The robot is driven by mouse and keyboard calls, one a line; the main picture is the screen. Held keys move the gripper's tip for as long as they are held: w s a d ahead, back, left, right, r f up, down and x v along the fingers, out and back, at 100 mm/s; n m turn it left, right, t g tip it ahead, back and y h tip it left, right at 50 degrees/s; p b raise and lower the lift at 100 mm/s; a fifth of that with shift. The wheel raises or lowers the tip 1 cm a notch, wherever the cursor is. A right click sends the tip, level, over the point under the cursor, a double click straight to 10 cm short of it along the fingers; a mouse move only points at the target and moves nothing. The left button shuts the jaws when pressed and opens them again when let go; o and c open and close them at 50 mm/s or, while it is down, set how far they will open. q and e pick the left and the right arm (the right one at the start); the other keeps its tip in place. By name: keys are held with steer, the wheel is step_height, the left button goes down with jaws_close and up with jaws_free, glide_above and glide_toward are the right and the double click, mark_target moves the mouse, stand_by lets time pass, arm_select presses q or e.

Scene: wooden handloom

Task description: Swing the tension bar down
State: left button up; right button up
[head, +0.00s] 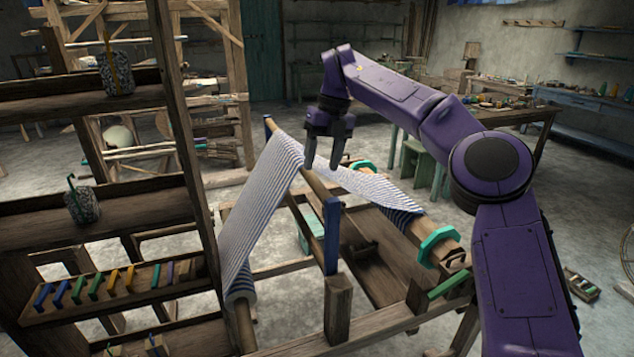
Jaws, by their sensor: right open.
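The loom (338,300) stands in the middle with blue-and-white striped cloth (255,205) on it. The cloth rises to a peak, then slopes down right to a wooden roller with a teal octagonal wheel (438,246). A wooden bar (319,189) runs beneath the peak toward a blue upright piece (331,236); it looks like the tension bar and is raised. My right gripper (323,165) is open, fingers down, over the bar and cloth peak. I cannot tell whether it touches them. My left gripper is out of view.
A wooden shelf rack (95,222) with yarn and coloured pegs stands close on the left. A teal stool (425,165) and a workbench (515,112) are behind my right arm. Grey floor is open at the back.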

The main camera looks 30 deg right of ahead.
mark_target(316, 178)
steer(key=f, duration=0.1)
steer(key=w+f, duration=0.1)
steer(key=f, duration=0.2)
steer(key=shift+w+a+f, duration=0.3)
steer(key=shift+a+f, duration=0.05)
steer(key=shift+a, duration=0.05)
steer(key=shift+s+f, duration=0.1)
steer(key=shift+s+r, duration=0.2)
steer(key=shift+s, duration=0.05)
steer(key=shift+w+a+f, duration=0.1)
jaws_close()
